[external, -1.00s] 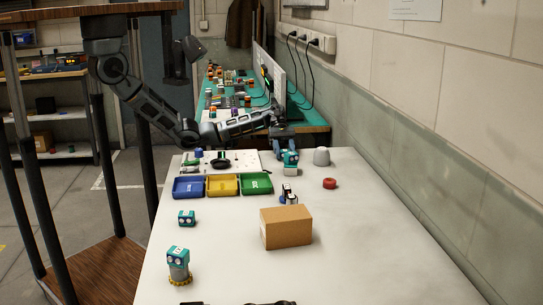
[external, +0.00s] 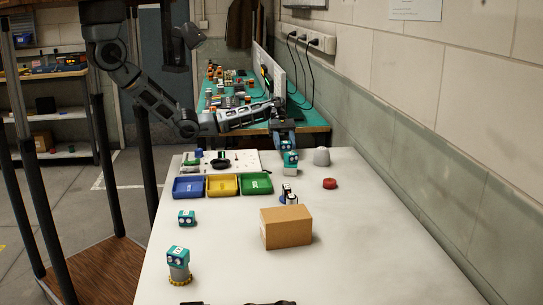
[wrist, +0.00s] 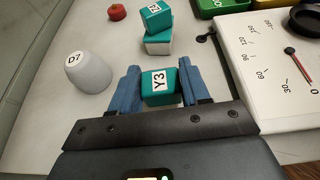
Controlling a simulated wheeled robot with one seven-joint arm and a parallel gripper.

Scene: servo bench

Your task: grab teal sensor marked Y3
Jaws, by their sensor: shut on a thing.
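The teal sensor marked Y3 (wrist: 161,87) sits between the two blue fingers of my gripper (wrist: 160,90) in the wrist view. The fingers are shut on its sides and its label faces the camera. In the external view my gripper (external: 284,134) is at the far end of the white table, and a bit of the held teal sensor (external: 285,145) shows under it.
A red round thing (external: 330,184), a cardboard box (external: 286,228) and blue, yellow and green trays (external: 188,195) stand nearer. A white board (wrist: 265,70) lies to the right. The table's right side is clear.

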